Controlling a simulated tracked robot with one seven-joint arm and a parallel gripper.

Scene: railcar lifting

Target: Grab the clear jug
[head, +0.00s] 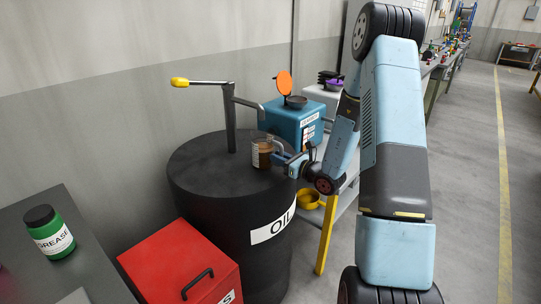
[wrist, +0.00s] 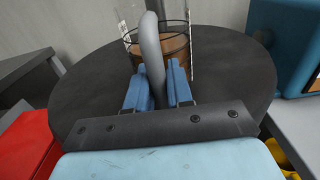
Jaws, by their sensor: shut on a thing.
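The clear jug (head: 262,152) stands on the black oil drum (head: 205,172), near the right side of its top. It holds brown liquid. In the wrist view the jug (wrist: 176,46) is just ahead, with its curved grey handle (wrist: 150,48) towards me. My gripper (head: 281,157) is at the jug's right side in the head view. In the wrist view its blue fingers (wrist: 158,82) lie on both sides of the handle and are shut on it. The handle's lower end is hidden between the fingers.
A pump with a yellow-knobbed crank (head: 180,82) rises from the drum behind the jug, its spout near the jug's top. A red box (head: 185,268) stands in front left. A green grease jar (head: 50,232) is on the grey bench. A blue box (head: 295,122) stands behind.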

